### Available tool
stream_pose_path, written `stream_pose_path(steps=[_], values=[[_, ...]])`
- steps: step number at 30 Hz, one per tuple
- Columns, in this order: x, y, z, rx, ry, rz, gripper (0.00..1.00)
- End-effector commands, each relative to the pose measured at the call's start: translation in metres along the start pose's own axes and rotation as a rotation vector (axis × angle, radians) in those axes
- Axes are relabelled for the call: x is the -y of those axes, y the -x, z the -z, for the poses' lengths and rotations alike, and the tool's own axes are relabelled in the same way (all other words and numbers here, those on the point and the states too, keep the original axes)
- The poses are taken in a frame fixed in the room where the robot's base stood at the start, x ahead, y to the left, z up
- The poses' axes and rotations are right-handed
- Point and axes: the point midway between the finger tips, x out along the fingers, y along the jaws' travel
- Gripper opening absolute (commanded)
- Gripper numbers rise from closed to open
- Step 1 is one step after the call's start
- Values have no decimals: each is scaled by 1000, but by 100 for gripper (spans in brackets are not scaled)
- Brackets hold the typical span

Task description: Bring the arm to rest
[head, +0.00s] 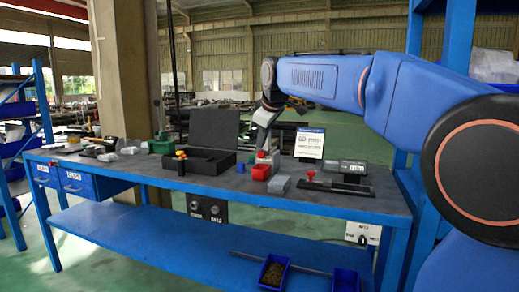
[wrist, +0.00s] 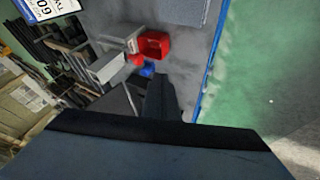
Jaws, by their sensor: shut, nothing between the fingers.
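My blue arm reaches in from the right in the head view, bends at its elbow and points down over the workbench (head: 330,200). My gripper (head: 262,148) is at its lower end, above the bench top behind a small red bin (head: 261,172). The gripper is shut with nothing in it. Its fingertips are small in the head view, and I cannot tell how much gap lies below them. The red bin also shows in the wrist view (wrist: 155,45), near a small blue item (wrist: 147,70).
An open black case (head: 212,135) stands left of my gripper. A sign (head: 310,143), a grey cylindrical device (head: 341,168) and a grey block (head: 279,185) stand to the right. A blue shelf rack (head: 402,128) is at the bench's right end. The air above the bench's left part is clear.

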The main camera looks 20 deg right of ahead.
Motion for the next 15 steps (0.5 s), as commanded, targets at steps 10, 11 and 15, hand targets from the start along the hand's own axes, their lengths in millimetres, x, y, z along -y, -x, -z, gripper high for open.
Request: stream_pose_path(steps=[10,11,15], values=[[11,24,-14,6,-27,5,0],[15,25,-19,9,-41,7,0],[48,33,-59,31,-127,20,0]])
